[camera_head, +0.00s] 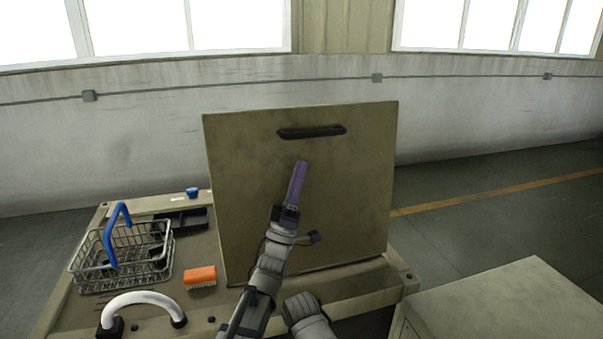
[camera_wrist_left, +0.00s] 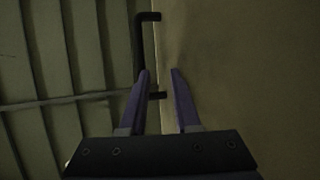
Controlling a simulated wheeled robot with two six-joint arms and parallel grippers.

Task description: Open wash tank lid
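The wash tank lid (camera_head: 235,190) is a large, worn tan panel standing nearly upright on the bench in the head view. A black bar handle (camera_head: 312,132) is fixed near its top edge; it also shows in the left wrist view (camera_wrist_left: 139,40). My left gripper (camera_head: 301,165) has purple fingers and is in front of the lid, just below the handle in the picture. In the left wrist view its fingers (camera_wrist_left: 161,75) are apart, with nothing held between them. The lid face is at the right there. My right gripper is not in view. The tank opening is hidden.
On the bench (camera_head: 215,318), left of the lid, are a wire basket (camera_head: 90,272) with a blue handle, an orange brush (camera_head: 200,277), a dark tray (camera_head: 185,219) and a blue cap (camera_head: 192,192). A white curved handle (camera_head: 142,297) is in front. A cabinet (camera_head: 500,310) stands at the right.

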